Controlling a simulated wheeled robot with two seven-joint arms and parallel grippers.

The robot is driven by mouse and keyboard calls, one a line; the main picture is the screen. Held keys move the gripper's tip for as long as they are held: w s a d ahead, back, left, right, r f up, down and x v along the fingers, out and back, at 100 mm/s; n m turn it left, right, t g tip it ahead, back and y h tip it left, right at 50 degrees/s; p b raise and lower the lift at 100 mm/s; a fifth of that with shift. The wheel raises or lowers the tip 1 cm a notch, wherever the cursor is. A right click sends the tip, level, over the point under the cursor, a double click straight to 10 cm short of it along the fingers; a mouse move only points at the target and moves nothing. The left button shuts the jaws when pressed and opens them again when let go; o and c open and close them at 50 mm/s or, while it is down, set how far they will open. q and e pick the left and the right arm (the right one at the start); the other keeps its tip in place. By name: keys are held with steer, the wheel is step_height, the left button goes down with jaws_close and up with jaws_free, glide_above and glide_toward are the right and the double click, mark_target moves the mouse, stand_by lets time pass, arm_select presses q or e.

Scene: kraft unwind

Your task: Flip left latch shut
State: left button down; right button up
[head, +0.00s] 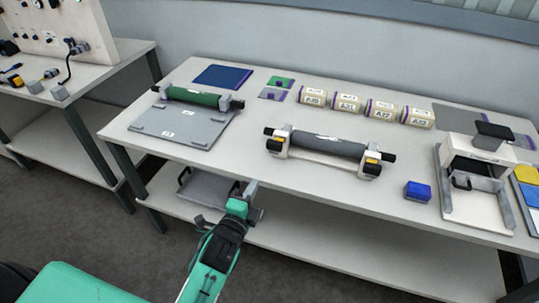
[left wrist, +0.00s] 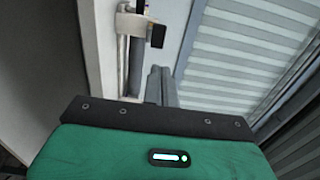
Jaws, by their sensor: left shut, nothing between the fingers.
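The unwind stand stands at the middle of the table and carries a dark grey roller (head: 328,144) between two light brackets. The left latch (head: 275,144) is a small yellow and black part on the left bracket (head: 284,139). The right latch (head: 372,168) is a similar part on the right bracket. I cannot tell whether either latch is open or shut. My left gripper (head: 251,190) is shut and empty, in front of the table's front edge, nearer to me than the left latch and apart from it. Its shut fingers also show in the left wrist view (left wrist: 160,84), with a roller and white bracket (left wrist: 131,24) beyond.
A green roller (head: 203,96) lies by a grey board (head: 183,124) at the left. Several labelled rolls (head: 346,102) stand in a row behind the stand. A blue box (head: 417,191) and a white press-like device (head: 475,178) are at the right. A lower shelf holds a grey tray (head: 205,188).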

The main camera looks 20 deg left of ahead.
mark_target(273, 146)
arm_select(q)
steer(key=shift+w, duration=0.1)
steer(key=w+p, duration=0.1)
steer(key=w, duration=0.6)
steer(key=w+p, duration=0.2)
steer(key=w, duration=0.4)
steer(key=shift+w+d, duration=0.2)
steer(key=shift+w, duration=0.2)
steer(key=w+b, duration=0.1)
steer(key=w, duration=0.3)
steer(key=shift+w+d+f, duration=0.1)
steer(key=shift+w, duration=0.1)
steer(key=shift+r, duration=0.2)
steer(key=shift+r, duration=0.1)
